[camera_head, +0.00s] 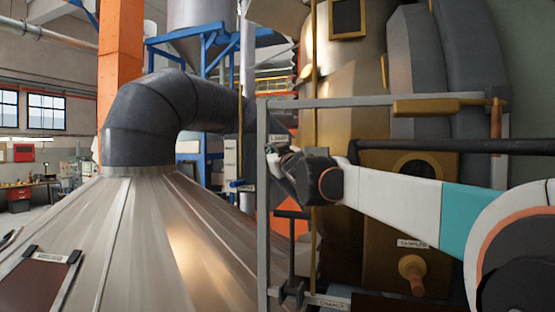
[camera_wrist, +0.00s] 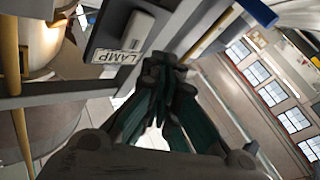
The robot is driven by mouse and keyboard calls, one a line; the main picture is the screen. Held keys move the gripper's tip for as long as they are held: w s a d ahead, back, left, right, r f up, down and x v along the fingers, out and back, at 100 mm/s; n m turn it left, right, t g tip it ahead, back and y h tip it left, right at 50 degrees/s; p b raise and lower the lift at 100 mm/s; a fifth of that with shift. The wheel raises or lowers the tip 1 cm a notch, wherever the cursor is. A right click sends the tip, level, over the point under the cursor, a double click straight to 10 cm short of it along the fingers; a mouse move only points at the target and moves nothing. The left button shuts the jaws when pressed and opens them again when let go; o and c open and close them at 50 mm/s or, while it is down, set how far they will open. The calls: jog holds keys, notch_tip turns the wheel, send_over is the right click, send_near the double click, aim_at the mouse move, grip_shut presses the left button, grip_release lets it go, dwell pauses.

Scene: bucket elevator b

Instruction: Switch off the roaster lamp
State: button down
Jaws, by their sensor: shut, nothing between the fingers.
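A dark switch plate with a LAMP label (camera_wrist: 117,57) and a pale rocker switch (camera_wrist: 137,30) is at the top of the wrist view. In the head view the LAMP label (camera_head: 279,142) shows small, just above my gripper (camera_head: 272,151), and the switch itself is too small to read there. In the wrist view my gripper (camera_wrist: 165,66) is shut and empty. Its fingertips appear below and right of the label, close to the plate's lower edge. I cannot tell whether they touch it. I cannot tell the switch's position. The lamp itself is not identifiable.
A grey upright post (camera_head: 263,210) and a crossbar (camera_head: 340,101) frame the area around my arm. A brass handle (camera_head: 440,105) and a dark horizontal pipe (camera_head: 450,146) lie above the arm. A SAMPLER knob (camera_head: 411,266) is below. A metal hood (camera_head: 150,230) fills the left.

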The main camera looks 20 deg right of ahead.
jog(key=s, duration=0.1)
jog(key=a, duration=0.1)
jog(key=s, duration=0.1)
jog(key=shift+s+a+r, duration=0.25)
jog(key=shift+s+a, duration=0.05)
jog(key=shift+a, duration=0.1)
jog(key=shift+w, duration=0.1)
jog(key=s+f+m+g+b, duration=0.1)
jog(key=s+f+g+b, duration=0.3)
jog(key=s+f+b, duration=0.8)
jog(key=s+f+m+g+h+b, duration=0.1)
jog(key=s+f+g+b, duration=0.3)
jog(key=f, duration=3.9)
jog(key=s+f+m+g+h+b, duration=0.1)
jog(key=s+f+m+g+b, duration=0.2)
jog(key=s+f+b, duration=1.9)
jog(key=s+f+g, duration=0.2)
jog(key=s+f, duration=0.3)
jog(key=s, duration=0.2)
jog(key=shift+s+d+f, duration=0.15)
jog(key=shift+d+f, duration=0.2)
jog(key=shift+d, duration=0.05)
